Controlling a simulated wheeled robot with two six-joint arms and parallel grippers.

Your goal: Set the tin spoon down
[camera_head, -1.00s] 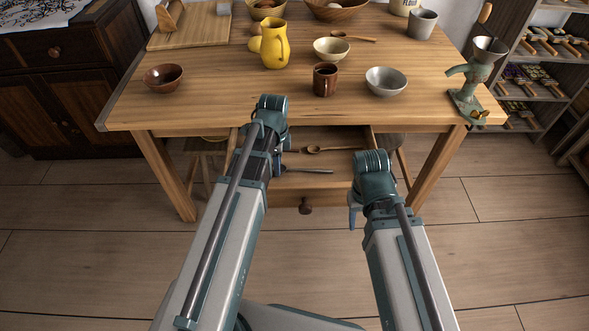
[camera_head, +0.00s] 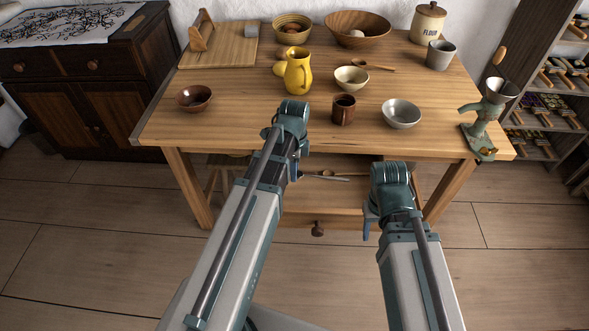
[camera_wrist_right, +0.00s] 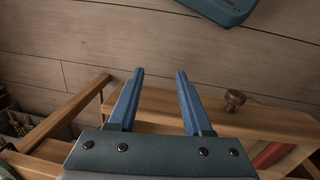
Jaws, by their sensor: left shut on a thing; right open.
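My left gripper (camera_head: 295,170) hangs in front of the wooden table's edge, over the open drawer. It is shut on the tin spoon (camera_head: 328,178), a thin grey spoon sticking out to its right. The grip itself is mostly hidden by my arm. A wooden spoon (camera_head: 329,172) shows just behind it. My right gripper (camera_head: 369,222) is by the right side of the drawer front; in the right wrist view it is open and empty (camera_wrist_right: 160,73).
The drawer front with its round knob (camera_head: 318,229) juts out below the table (camera_head: 240,128). Bare tabletop lies between brown bowl and jug.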

